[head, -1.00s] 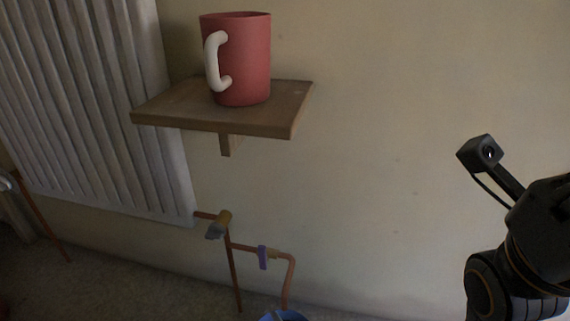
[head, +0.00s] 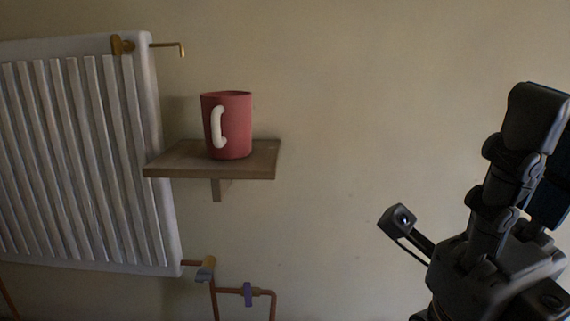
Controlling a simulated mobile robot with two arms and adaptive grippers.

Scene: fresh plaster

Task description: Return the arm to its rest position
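My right gripper (head: 546,112) stands at the right edge of the head view with its fingers pointing up. One finger overlaps the other, so whether it is open or shut is unclear. I see no object in it. Its wrist and small camera show below and to the left of the fingers. It is in front of bare wall, well to the right of the shelf. My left gripper is out of view.
A red mug (head: 236,126) with a white handle stands upright on a small wooden shelf (head: 262,171) on the wall. A white radiator (head: 160,185) is at left, with a valve (head: 122,45) at its top and copper pipes (head: 215,300) below. The wall right of the shelf is clear.

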